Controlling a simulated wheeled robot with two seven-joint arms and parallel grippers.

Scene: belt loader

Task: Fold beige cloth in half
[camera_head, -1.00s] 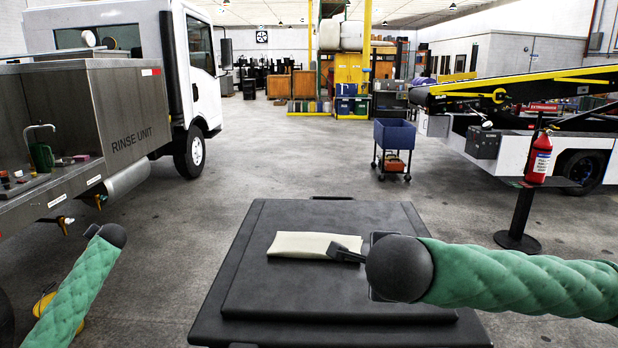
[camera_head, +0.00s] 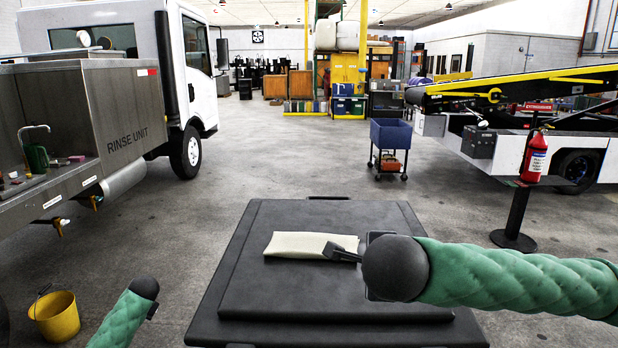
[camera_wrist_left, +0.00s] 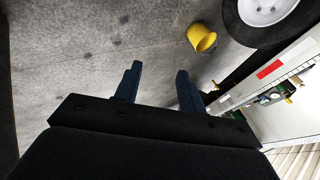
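The beige cloth (camera_head: 297,244) lies flat as a narrow strip on the black case-like table top (camera_head: 330,290), left of centre toward its far side. It looks layered along its near edge. My right gripper (camera_head: 342,252) reaches in from the right, its dark fingertips over the right end of the cloth. The cloth hides part of the contact, so I cannot tell if the fingers grip it. My left gripper (camera_head: 152,312) is low, left of the table and away from the cloth. In the left wrist view its fingers (camera_wrist_left: 157,85) are apart with nothing between them.
A yellow bucket (camera_head: 56,316) stands on the floor at the left, beside the rinse-unit truck (camera_head: 120,115). A blue cart (camera_head: 390,145) stands beyond the table. A red extinguisher (camera_head: 534,158) is on a stand at the right. The near part of the table top is clear.

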